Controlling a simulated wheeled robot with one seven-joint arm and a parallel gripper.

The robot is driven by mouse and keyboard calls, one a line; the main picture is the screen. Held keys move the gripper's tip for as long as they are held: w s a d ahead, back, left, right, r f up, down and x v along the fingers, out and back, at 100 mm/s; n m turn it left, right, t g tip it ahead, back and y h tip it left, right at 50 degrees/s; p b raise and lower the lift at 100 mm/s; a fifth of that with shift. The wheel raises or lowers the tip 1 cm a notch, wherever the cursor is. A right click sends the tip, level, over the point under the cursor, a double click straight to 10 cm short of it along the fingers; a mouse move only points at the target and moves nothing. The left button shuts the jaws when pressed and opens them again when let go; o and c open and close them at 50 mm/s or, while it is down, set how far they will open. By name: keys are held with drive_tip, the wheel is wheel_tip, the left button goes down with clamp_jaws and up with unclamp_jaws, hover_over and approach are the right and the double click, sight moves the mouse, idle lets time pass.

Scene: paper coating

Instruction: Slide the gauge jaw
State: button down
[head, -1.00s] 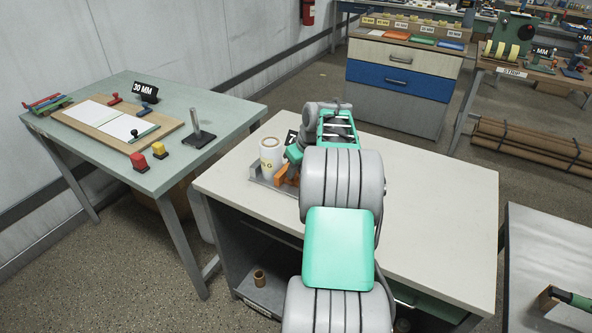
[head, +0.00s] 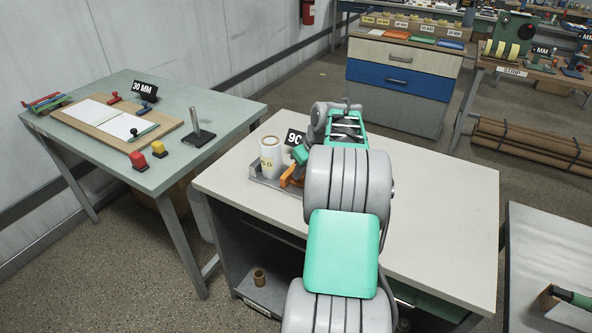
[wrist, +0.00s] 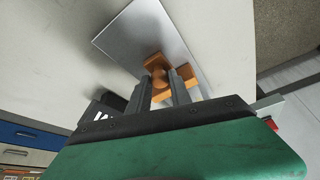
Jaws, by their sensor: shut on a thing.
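The orange gauge jaw (head: 291,178) stands at the right part of the grey gauge base (head: 262,181) on the pale table. The metal base plate (wrist: 145,28) shows beneath. In the head view, my own arm hides the fingertips and part of the jaw.
A black sign (head: 293,138), partly covered by my arm, stands behind the roll. The table's right side is clear. A green table (head: 75,98) at left holds a board, blocks and a 30 MM sign (head: 145,91). A drawer cabinet (head: 400,85) stands behind.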

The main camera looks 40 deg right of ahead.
drive_tip(key=shift+s+d, duration=0.3)
drive_tip(key=shift+s, duration=0.45)
drive_tip(key=shift+s+d, duration=0.25)
drive_tip(key=shift+s, duration=0.45)
drive_tip(key=c, duration=1.2)
unclamp_jaws()
drive_tip(key=shift+s, duration=0.15)
drive_tip(key=shift+o, duration=0.2)
drive_tip(key=shift+r, duration=0.1)
drive_tip(key=v, duration=0.7)
drive_tip(key=shift+r, duration=0.3)
drive_tip(key=shift+s, duration=0.15)
